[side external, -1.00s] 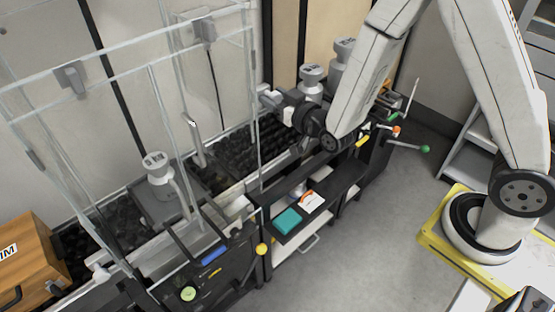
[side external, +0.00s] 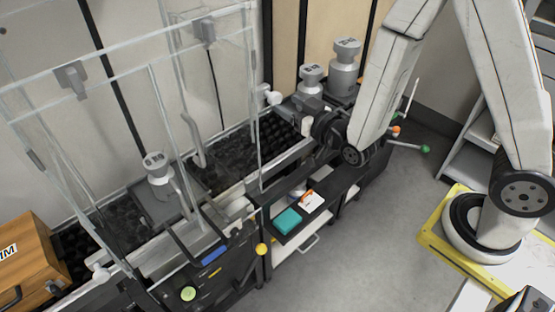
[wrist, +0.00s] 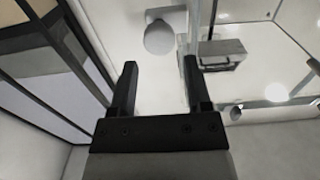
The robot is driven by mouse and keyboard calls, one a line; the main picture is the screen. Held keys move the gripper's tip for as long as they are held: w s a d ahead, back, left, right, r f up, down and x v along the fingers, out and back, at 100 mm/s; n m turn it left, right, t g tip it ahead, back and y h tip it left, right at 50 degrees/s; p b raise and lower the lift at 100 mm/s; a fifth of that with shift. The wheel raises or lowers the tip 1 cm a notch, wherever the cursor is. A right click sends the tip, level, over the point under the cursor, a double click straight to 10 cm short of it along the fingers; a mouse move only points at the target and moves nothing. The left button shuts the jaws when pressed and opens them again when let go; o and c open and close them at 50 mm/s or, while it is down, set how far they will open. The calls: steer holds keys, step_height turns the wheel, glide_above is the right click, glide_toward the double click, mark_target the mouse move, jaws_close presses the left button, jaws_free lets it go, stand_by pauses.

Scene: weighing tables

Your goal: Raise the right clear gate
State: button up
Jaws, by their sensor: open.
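The clear enclosure stands at the left of the side external view, with its right clear panel (side external: 228,100) upright. A grey block (side external: 204,31) sits high on that panel, and a pale bent handle (side external: 194,145) shows lower down. A white round knob (side external: 272,97) is at the enclosure's right end. My gripper (wrist: 159,66) is open and empty in the wrist view. Ahead of its fingertips is a pale round knob (wrist: 160,38), apart from them. A grey block (wrist: 221,50) on clear panels is to the right. In the side external view my wrist hides most of the gripper.
Grey weights (side external: 344,66) stand behind my wrist. A weight (side external: 157,167) stands inside the enclosure. A teal box (side external: 287,221) lies on the lower shelf. A wooden box (side external: 35,258) is at the far left. The floor (side external: 345,235) in front is clear.

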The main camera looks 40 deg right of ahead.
step_height(320, 180, up, 7)
steer(key=shift+f, duration=0.15)
stand_by(0.5)
steer(key=shift+w, duration=0.1)
stand_by(0.3)
steer(key=s+d+f+g, duration=0.2)
steer(key=s+f+g, duration=0.3)
steer(key=s+g, duration=0.2)
steer(key=s+d+f+g, duration=0.3)
steer(key=s+f+g, duration=0.3)
steer(key=s+g, duration=0.1)
steer(key=shift+g, duration=0.7)
